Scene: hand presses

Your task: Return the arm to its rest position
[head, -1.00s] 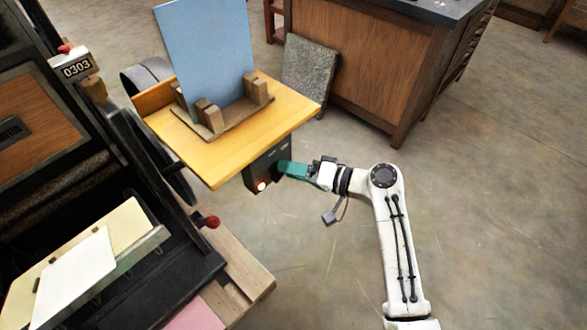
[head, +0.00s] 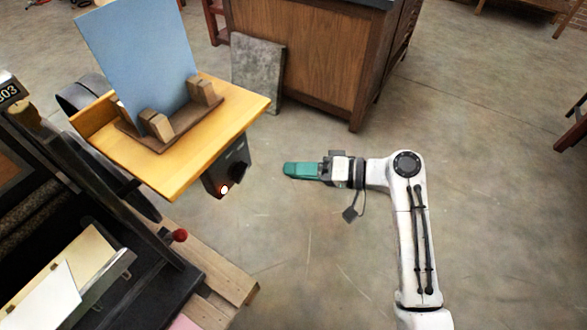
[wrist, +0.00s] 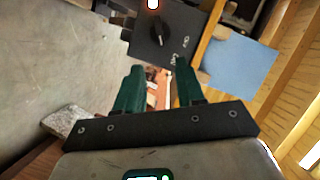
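My arm (head: 415,235) reaches up from the lower right and bends left at its elbow. My gripper (head: 287,169), with green fingers, points left over bare floor, clear of the dark control box (head: 228,170) under the wooden shelf. In the wrist view the two green fingers (wrist: 158,80) stand apart with nothing held between them. The control box also shows beyond them (wrist: 175,38), with a black knob (wrist: 158,35) and a lit red-rimmed lamp (wrist: 153,3).
The yellow wooden shelf (head: 185,165) holds a blue panel (head: 140,60) in wooden blocks. A dark press (head: 135,290) with a red knob (head: 180,235) stands at left. A grey slab (head: 258,75) leans on a wooden cabinet (head: 300,60). Floor around my arm is open.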

